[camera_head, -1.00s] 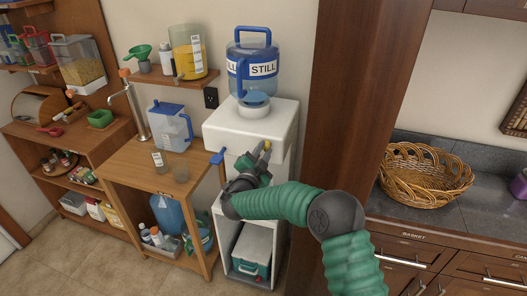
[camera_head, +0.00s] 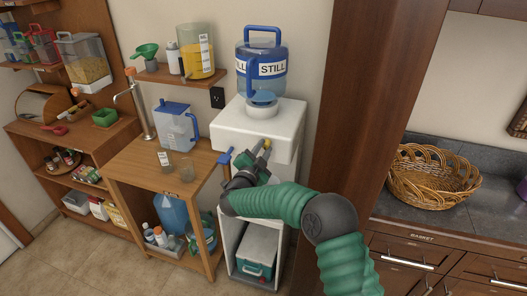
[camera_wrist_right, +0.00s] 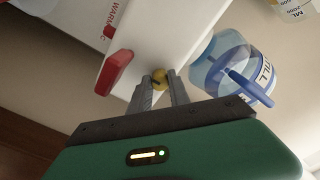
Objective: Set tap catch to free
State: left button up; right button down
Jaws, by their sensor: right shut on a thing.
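The white water dispenser (camera_head: 262,122) stands mid-view with a blue "STILL" bottle (camera_head: 262,68) on top. My right gripper (camera_head: 263,149) is at the dispenser's front, below its top edge. A small yellow round knob (camera_wrist_right: 160,76), which looks like the tap catch, sits between its fingertips (camera_wrist_right: 160,88) in the right wrist view. The fingers are shut on it. A red lever (camera_wrist_right: 114,72) by the word "WARM" is beside them, apart. A blue lever (camera_head: 224,157) shows at the dispenser's left side. The catch's marking cannot be read. My left gripper is not in view.
A wooden stand (camera_head: 135,168) with a blue-lidded jug (camera_head: 176,124) and cups is left of the dispenser. A wooden panel (camera_head: 350,110) rises close on the right. A wicker basket (camera_head: 430,180) is on the dark counter beyond it.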

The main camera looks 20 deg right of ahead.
jog(key=c, duration=1.6)
grip_release()
jog(key=shift+w+r, duration=0.1)
jog(key=shift+r, duration=0.25)
jog(key=o, duration=0.4)
jog(key=shift+w+d+f, duration=0.1)
jog(key=shift+d+f, duration=0.15)
jog(key=shift+d, duration=0.05)
jog(key=shift+a, duration=0.55)
jog(key=shift+s+a, duration=0.3)
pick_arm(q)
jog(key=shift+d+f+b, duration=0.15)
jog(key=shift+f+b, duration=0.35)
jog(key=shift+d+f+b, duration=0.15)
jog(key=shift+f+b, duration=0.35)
pick_arm(e)
jog(key=v, duration=1.6)
jog(key=shift+s+d, duration=0.15)
jog(key=shift+d, duration=0.15)
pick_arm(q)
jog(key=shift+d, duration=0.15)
pick_arm(e)
jog(key=shift+d, duration=0.15)
